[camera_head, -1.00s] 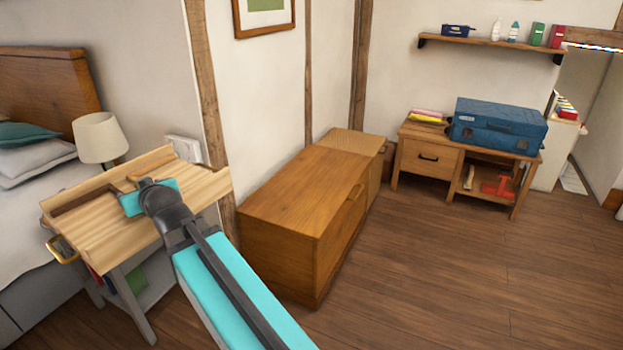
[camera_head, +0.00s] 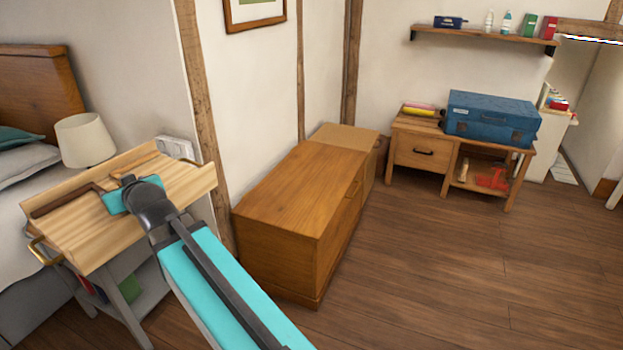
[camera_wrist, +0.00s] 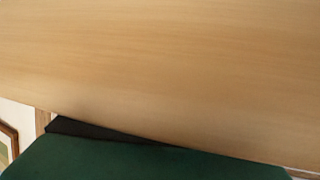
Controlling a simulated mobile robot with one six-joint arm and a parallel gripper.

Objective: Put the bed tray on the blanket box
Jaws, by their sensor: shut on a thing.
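The bed tray (camera_head: 82,226) is a pale wooden board with raised rims and a brass handle, at the left in the head view. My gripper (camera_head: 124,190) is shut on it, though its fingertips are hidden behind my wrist. The tray is over the grey bedside stand (camera_head: 122,305); I cannot tell whether they touch. In the wrist view, the tray's pale wood (camera_wrist: 160,65) fills the upper part. The blanket box (camera_head: 292,192) is the long brown wooden chest in the middle, right of the tray, against the wall. Its lid is shut and bare.
A lamp (camera_head: 85,140) and the bed (camera_head: 28,170) are behind and left of the tray. A lighter box (camera_head: 343,137) adjoins the blanket box's far end. A low table (camera_head: 418,150) holds a blue suitcase (camera_head: 490,118). Floor (camera_head: 430,260) right of the blanket box is clear.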

